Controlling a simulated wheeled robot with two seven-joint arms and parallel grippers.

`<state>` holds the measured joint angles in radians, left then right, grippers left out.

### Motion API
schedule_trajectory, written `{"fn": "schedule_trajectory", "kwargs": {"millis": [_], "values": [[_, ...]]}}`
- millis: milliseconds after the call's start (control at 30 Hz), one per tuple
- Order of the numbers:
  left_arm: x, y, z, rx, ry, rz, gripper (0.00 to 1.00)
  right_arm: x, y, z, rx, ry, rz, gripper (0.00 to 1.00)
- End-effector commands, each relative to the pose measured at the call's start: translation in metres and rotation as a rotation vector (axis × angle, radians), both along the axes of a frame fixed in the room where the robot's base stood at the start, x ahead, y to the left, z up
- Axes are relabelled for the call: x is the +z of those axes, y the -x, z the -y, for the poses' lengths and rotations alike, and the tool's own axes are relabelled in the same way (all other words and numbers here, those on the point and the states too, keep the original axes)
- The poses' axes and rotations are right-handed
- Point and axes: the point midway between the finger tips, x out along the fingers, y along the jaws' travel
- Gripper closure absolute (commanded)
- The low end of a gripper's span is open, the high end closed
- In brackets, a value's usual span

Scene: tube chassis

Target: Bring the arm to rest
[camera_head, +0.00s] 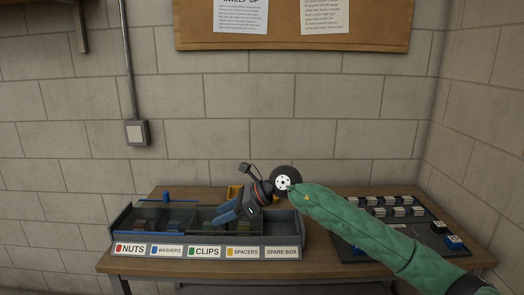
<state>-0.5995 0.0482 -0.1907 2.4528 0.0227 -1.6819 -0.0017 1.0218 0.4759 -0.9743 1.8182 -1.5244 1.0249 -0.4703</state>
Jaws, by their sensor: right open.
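My right arm, in a green sleeve, comes in from the lower right of the head view and reaches across the table. My right gripper (231,213) is at its left end, over the labelled compartment box (204,240). Its blue finger points down and left above the middle compartments. The gripper is open, and I see nothing held in it. The arm and wrist hide part of the box's right side and the table behind. My left gripper is not in view.
The wooden table (310,271) stands against a block wall. The box's front labels read nuts, washers, clips, spacers and spare box. A dark board (345,246) with several small labelled blocks lies at the right, partly under my arm.

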Motion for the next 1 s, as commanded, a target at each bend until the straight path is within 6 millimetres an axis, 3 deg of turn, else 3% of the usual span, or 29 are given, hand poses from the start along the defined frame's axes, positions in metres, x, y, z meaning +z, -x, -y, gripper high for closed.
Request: {"fn": "schedule_trajectory", "kwargs": {"millis": [167,333,467,667,800,900,1000], "values": [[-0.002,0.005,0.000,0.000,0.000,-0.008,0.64,0.032,-0.007,-0.015,-0.073,-0.183,-0.046,0.55],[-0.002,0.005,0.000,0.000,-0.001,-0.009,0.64,0.087,-0.009,-0.028,-0.160,-0.458,-0.138,0.55],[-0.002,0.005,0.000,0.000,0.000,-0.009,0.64,0.138,-0.012,-0.025,-0.228,-0.687,-0.225,0.55],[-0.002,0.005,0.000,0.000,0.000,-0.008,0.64,0.220,-0.018,0.001,-0.330,-1.045,-0.385,0.55],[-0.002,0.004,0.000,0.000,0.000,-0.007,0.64,0.272,-0.021,0.030,-0.399,-1.293,-0.519,0.55],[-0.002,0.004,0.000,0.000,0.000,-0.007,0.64,0.299,-0.024,0.055,-0.453,-1.462,-0.633,0.55],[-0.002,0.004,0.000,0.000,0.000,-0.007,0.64,0.310,-0.028,0.083,-0.521,-1.624,-0.765,0.55]]}}
